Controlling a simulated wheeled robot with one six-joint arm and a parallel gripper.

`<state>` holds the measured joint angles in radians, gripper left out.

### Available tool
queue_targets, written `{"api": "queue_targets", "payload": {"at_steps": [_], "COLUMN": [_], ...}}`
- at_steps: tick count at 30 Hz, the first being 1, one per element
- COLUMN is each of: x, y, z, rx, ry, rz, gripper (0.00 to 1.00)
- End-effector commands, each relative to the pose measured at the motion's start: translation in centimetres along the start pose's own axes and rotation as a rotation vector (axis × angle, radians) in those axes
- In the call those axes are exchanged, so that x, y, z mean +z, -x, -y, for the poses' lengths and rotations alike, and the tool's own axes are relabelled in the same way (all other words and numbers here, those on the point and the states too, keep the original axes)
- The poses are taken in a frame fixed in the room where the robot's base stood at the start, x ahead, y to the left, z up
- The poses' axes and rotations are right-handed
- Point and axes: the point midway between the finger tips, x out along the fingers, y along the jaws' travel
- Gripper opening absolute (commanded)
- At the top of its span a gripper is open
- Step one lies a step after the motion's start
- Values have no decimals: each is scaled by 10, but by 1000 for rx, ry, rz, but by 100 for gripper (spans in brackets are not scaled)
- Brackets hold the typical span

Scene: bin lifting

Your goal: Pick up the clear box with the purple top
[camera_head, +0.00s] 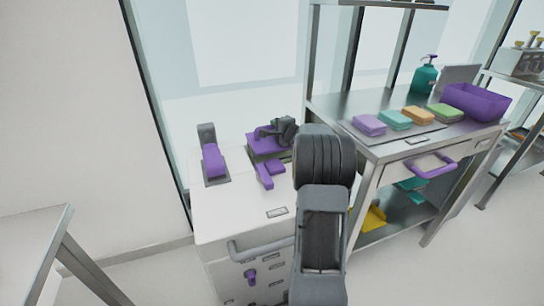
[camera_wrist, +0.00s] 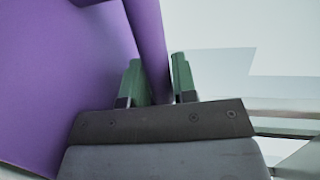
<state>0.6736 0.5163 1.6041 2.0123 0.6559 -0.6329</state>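In the wrist view, a purple box (camera_wrist: 60,75) fills the left side, seen from very close, with one thin wall passing between my fingers. My gripper (camera_wrist: 160,82) has one green-grey finger on each side of that wall, and both appear to press on it. The head view hides my gripper and the held part behind my arm. A purple open bin (camera_head: 476,103) stands at the right end of the metal bench in the head view, apart from the visible part of my arm. I see no clear box.
The metal bench (camera_head: 375,145) holds several coloured packs (camera_head: 395,119), a teal pump bottle (camera_head: 425,76) and a grey panel. A white cabinet (camera_head: 235,205) on the left carries purple devices (camera_head: 214,161). A table edge (camera_head: 55,225) is at lower left. Floor shows between them.

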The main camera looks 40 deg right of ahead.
Motion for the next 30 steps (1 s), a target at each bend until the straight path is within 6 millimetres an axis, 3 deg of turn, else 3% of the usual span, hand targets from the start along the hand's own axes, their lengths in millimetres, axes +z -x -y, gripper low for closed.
{"api": "queue_targets", "payload": {"at_steps": [8,30], "x": [0,0], "y": [0,0], "z": [0,0], "rx": [0,0], "ry": [0,0], "rz": [0,0], "gripper": [0,0]}}
